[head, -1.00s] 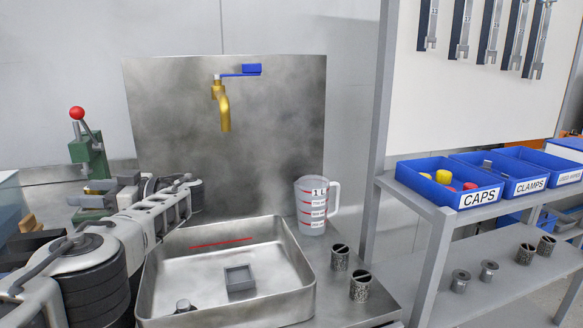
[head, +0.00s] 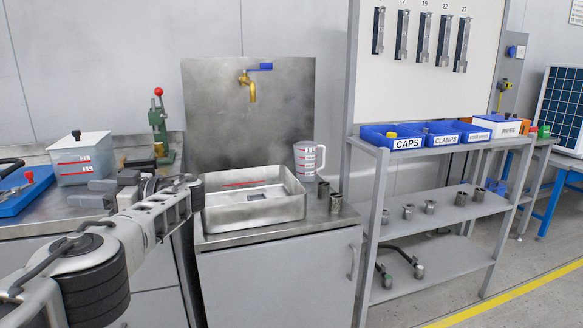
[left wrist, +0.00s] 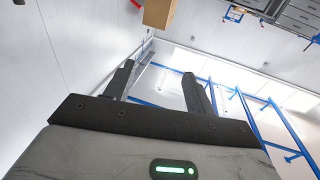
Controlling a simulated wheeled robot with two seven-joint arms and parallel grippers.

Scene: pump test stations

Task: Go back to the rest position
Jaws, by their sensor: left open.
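My left arm comes in from the lower left of the head view and bends back, so its left gripper (head: 94,193) points left, in front of the left bench. In the left wrist view the two dark fingers (left wrist: 160,88) stand apart with nothing between them. The gripper is open and empty. My right gripper is in neither view.
A steel sink tray (head: 285,212) and a measuring jug (head: 306,162) stand on the cabinet ahead, under a brass tap (head: 250,88). A lidded container (head: 82,160) and a blue tray (head: 20,194) are on the left bench. A shelf with blue bins (head: 392,139) stands right. Floor shows at lower right.

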